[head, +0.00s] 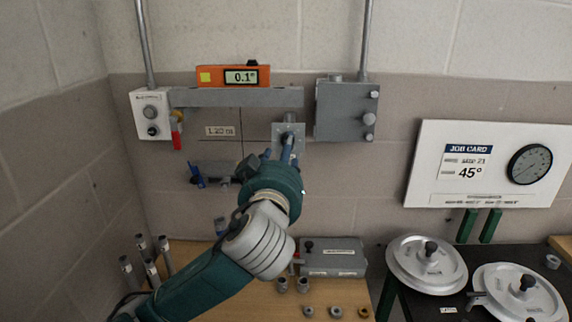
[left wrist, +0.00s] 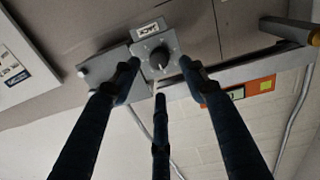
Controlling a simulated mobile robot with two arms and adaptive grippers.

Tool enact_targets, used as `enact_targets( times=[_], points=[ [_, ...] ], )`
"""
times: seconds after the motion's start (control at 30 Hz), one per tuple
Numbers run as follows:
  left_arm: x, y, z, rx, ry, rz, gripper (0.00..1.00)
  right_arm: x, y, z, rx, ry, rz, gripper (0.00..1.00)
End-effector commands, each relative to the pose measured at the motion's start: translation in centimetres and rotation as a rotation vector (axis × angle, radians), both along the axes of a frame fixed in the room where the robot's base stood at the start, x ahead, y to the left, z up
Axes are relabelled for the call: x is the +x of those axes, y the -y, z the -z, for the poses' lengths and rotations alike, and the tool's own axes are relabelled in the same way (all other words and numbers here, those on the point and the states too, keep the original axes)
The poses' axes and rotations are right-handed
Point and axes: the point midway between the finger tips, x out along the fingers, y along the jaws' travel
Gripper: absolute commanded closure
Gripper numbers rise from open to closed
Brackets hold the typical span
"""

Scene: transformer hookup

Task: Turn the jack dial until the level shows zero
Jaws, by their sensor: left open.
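The orange digital level (head: 233,76) sits on the grey beam (head: 237,97) and its display reads 0.1°. The jack dial (left wrist: 159,58) is a dark round knob on a grey plate labelled JACK; that plate (head: 279,131) hangs below the beam in the head view. My left gripper (head: 283,150) is just in front of the plate, partly covering it. In the left wrist view my left gripper (left wrist: 160,80) has its three dark fingers spread, with the dial between their tips. I cannot tell whether the tips touch the dial. My right gripper is not in view.
A grey junction box (head: 346,110) is right of the plate, and a white control box (head: 151,114) is at the beam's left end. Below are a workbench with a grey case (head: 332,257), small fittings and round lids (head: 427,262). A job card board (head: 487,163) hangs right.

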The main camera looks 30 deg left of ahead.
Motion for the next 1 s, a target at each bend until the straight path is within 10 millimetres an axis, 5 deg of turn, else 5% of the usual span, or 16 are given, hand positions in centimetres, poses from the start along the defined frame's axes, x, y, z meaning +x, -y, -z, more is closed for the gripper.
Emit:
enact_targets(
  times=[0.3,0.67,0.9,1.0],
  points=[
    [4.2,-2.2,-0.1,0.001,0.0,-0.002,0.56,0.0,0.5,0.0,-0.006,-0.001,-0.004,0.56],
    [4.7,-2.5,0.0,-0.001,0.0,0.0,0.56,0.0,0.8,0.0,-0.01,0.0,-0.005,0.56],
    [4.7,-2.5,0.0,-0.001,0.0,0.0,0.98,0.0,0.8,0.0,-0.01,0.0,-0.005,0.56],
    [4.7,-2.5,0.0,-0.002,0.001,0.0,1.0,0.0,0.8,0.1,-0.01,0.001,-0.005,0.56]
  ],
)
